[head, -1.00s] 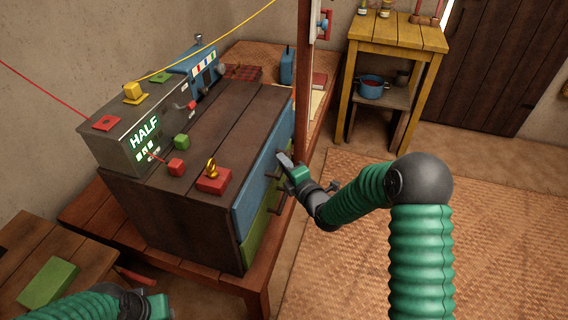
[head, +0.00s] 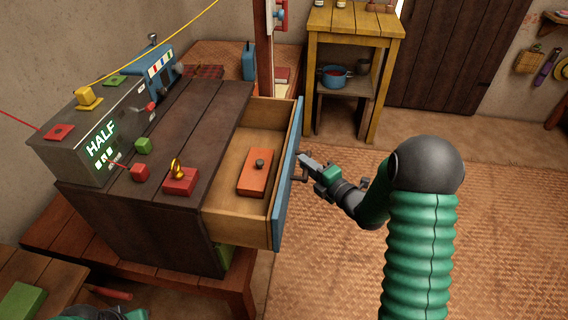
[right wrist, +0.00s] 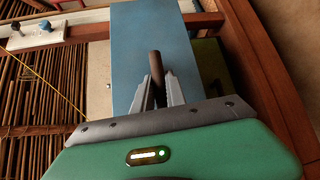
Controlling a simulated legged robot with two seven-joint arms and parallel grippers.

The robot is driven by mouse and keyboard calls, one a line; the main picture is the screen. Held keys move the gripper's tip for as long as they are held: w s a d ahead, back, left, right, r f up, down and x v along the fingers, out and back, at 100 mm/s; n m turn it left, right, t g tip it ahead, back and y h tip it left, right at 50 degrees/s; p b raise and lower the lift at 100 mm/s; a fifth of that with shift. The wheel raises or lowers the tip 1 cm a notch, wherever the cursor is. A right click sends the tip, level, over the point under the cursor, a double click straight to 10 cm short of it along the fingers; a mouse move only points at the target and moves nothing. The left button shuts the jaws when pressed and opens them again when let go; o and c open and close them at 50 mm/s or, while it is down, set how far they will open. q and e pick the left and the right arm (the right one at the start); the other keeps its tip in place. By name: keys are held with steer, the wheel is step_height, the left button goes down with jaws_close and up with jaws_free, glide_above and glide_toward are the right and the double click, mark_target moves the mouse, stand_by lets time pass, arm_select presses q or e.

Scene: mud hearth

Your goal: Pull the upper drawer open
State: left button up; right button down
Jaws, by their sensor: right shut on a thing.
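The upper drawer (head: 235,203) stands well out of the dark wooden cabinet (head: 180,120). Its blue front (head: 287,180) faces right, and an orange block with a dark knob (head: 256,172) lies inside. My right gripper (head: 302,168) is at the outer side of the blue front, shut on the dark drawer handle. In the right wrist view the handle (right wrist: 156,78) stands between the two fingers, with the blue front (right wrist: 145,35) behind. A bit of the green lower drawer (head: 224,258) shows beneath. Of my left arm only a part shows at the lower left edge; its fingers are hidden.
On the cabinet top are a grey box lit "HALF" (head: 105,135), a red block with a gold ring (head: 180,181) and small cubes. A wooden post (head: 264,50) rises behind the drawer. A yellow shelf (head: 352,25) stands at the back. The woven mat (head: 330,260) to the right is clear.

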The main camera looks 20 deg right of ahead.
steer(key=shift+s+d+f, duration=0.2)
steer(key=shift+s+d, duration=0.6)
steer(key=shift+d, duration=0.25)
steer(key=shift+s+d+f, duration=0.15)
steer(key=shift+s+d, duration=0.65)
steer(key=shift+d, duration=0.25)
steer(key=c, duration=1.6)
jaws_free()
steer(key=shift+o, duration=1.2)
steer(key=shift+w+r, duration=0.1)
steer(key=shift+r, duration=0.05)
steer(key=p+v, duration=0.1)
steer(key=v, duration=1.6)
steer(key=shift+d, duration=0.15)
steer(key=shift+w, duration=0.1)
